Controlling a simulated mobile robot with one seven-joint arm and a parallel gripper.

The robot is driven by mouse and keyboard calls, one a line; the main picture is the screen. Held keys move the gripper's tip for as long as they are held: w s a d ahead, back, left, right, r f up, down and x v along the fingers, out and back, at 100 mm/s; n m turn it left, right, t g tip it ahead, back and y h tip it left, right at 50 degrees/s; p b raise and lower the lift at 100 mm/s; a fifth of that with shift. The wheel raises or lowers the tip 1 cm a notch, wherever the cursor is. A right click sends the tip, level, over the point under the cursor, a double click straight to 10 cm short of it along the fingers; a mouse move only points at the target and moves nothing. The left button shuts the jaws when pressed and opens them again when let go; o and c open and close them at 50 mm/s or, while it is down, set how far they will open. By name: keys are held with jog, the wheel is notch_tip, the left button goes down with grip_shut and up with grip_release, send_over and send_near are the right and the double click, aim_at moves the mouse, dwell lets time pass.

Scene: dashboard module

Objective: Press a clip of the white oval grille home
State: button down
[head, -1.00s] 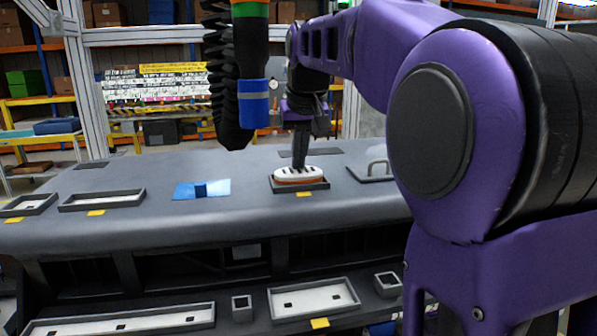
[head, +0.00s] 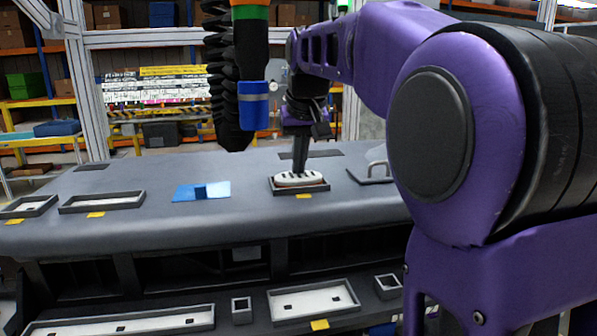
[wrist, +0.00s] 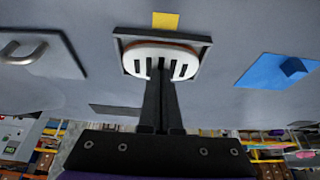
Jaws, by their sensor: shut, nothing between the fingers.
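The white oval grille (head: 284,181) with dark slots lies in a dark square frame (head: 325,186) on the dashboard module. In the wrist view the grille (wrist: 160,51) shows a thin orange-brown edge along its far side, inside the frame (wrist: 205,41). My gripper (head: 301,171) points down at the grille, with its dark fingers together and nothing between them. In the wrist view the fingertips (wrist: 160,70) are at the near middle part of the grille, seemingly touching its top. The clips are not visible under the grille.
A blue plate with a raised block (head: 199,191) lies left of the frame. A dark plate with a grey handle (head: 374,174) lies to the right. Shallow frames (head: 100,202) sit at the far left. A yellow tag (head: 305,196) lies before the grille frame.

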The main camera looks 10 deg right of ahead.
jog(key=shift+f, duration=0.25)
notch_tip(320, 180, up, 8)
jog(key=p, duration=0.7)
jog(key=shift+r+p, duration=0.15)
jog(key=shift+p, duration=0.15)
